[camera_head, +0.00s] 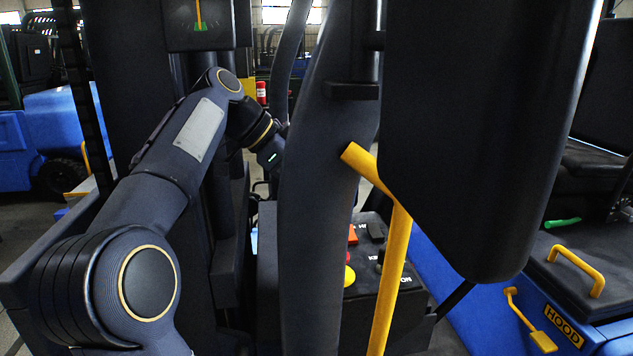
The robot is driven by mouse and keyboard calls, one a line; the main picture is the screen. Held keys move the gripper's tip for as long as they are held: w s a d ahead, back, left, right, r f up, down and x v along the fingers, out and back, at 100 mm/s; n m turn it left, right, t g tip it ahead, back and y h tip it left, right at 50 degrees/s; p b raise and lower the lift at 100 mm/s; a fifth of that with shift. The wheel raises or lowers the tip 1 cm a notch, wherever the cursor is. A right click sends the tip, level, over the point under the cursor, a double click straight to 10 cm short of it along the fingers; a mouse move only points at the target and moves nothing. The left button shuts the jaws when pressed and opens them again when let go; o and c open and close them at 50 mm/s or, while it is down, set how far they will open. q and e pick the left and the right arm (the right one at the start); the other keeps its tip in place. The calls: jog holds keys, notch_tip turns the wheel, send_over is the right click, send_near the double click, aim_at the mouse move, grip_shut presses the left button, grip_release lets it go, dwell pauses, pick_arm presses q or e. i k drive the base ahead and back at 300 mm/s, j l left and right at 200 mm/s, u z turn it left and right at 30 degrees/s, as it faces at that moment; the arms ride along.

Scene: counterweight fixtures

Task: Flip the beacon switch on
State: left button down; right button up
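A dark control panel (370,294) stands low in the middle, behind a dark curved post and a yellow bar. It carries an orange-red switch (352,235), a black switch (375,232) and a round yellow button (349,276). Its labels are partly covered, so I cannot tell which control is the beacon switch or how it is set. My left arm reaches in from the left. The body of my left gripper (271,156), with a green light, shows left of the post, above and behind the panel. Its fingers are hidden. My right gripper is not in view.
The curved post (318,190) and yellow bar (392,275) stand in front of the panel. A large dark slab (470,130) fills the upper right. A blue hood (563,325) with a yellow handle (577,270) is at right. Another blue vehicle (50,135) stands far left.

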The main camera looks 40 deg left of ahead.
aim_at(352, 239)
jog(key=k+l, duration=0.1)
jog(key=k, duration=0.4)
jog(key=k+l, duration=0.1)
jog(key=k, duration=0.4)
